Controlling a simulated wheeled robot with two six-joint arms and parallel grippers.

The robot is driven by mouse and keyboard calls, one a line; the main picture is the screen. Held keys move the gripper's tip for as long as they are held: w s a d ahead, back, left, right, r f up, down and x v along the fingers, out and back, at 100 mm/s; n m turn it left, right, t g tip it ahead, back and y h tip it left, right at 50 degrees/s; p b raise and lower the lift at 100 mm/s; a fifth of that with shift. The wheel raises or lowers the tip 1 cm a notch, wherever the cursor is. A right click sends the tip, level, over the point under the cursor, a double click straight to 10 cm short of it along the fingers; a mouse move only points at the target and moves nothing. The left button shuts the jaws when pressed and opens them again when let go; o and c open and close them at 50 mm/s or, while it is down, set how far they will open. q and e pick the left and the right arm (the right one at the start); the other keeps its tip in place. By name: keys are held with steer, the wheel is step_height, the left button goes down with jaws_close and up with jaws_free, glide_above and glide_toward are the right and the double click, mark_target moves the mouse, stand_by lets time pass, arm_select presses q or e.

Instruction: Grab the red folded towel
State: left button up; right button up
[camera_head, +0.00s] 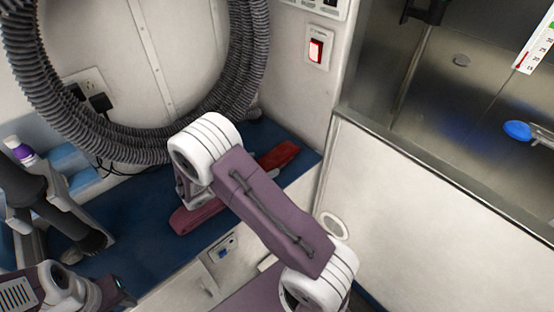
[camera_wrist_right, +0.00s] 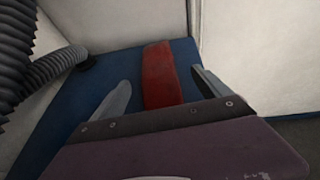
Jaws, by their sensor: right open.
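The red folded towel (camera_head: 280,155) lies on the blue shelf top near its right end, partly hidden behind my right arm in the head view. In the right wrist view the towel (camera_wrist_right: 161,78) lies ahead, between the two fingers of my right gripper (camera_wrist_right: 158,92) as seen from there. That gripper is open, with a gap on each side of the towel; I cannot tell whether the fingers are down around it.
A ribbed grey hose (camera_head: 250,70) hangs in a loop on the back wall, also near at left in the right wrist view. A purple-capped bottle (camera_head: 20,150) stands at the left. A steel tub (camera_head: 430,165) is at right. White walls bound the shelf's corner.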

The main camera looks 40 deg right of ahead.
mark_target(267, 161)
steer(key=shift+d+f, duration=0.15)
steer(key=shift+d, duration=0.3)
steer(key=x, duration=0.5)
steer(key=shift+w+b, duration=0.2)
steer(key=shift+b, duration=0.2)
steer(key=shift+a, duration=0.1)
steer(key=shift+c, duration=0.9)
steer(key=c, duration=1.3)
step_height(267, 161, up, 10)
steer(key=shift+r+p, duration=0.1)
steer(key=shift+p, duration=1.1)
